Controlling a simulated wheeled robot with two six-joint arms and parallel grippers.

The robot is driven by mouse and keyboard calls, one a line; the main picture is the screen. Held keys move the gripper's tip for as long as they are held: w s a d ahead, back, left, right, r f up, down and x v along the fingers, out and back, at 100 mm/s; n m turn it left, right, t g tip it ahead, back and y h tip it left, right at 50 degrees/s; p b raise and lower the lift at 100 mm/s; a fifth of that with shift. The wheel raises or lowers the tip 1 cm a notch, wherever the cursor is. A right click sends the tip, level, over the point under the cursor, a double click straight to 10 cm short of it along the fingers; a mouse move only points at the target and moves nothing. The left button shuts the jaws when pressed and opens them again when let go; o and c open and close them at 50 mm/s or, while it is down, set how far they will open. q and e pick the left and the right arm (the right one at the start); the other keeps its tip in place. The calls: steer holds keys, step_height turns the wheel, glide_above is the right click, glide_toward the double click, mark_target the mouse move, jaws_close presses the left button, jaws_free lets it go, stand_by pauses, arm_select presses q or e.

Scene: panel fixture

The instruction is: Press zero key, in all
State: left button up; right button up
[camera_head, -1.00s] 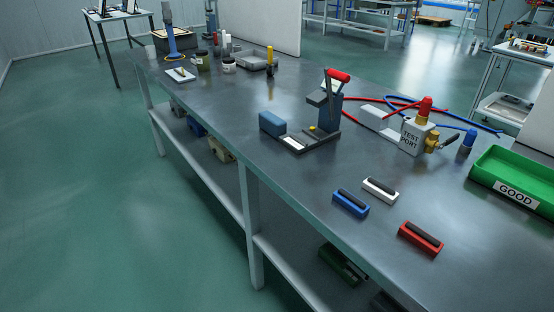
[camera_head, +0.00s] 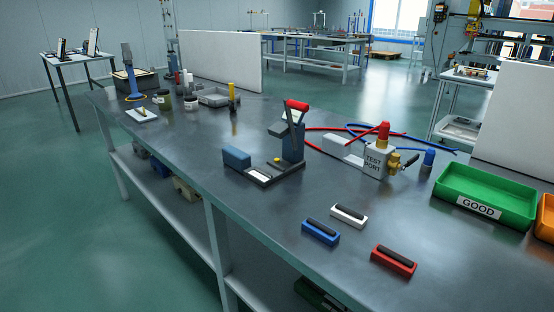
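No key marked zero can be made out in this view. A blue-grey hand press with a red handle (camera_head: 297,105) stands mid-table, with a blue block (camera_head: 236,158) at the left of its dark base. A small yellow spot (camera_head: 277,160) shows on that base, too small to identify. A grey box labelled TEST PORT (camera_head: 376,163) stands right of the press, with a red cap on top and a brass fitting on its side. Neither of my grippers is in view.
The grey table (camera_head: 190,150) runs from back left to front right. Blue (camera_head: 320,232), white (camera_head: 348,215) and red (camera_head: 393,260) handled blocks lie near its front. A green GOOD tray (camera_head: 490,195) and orange bin (camera_head: 546,218) stand right. Red and blue hoses lie behind the press.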

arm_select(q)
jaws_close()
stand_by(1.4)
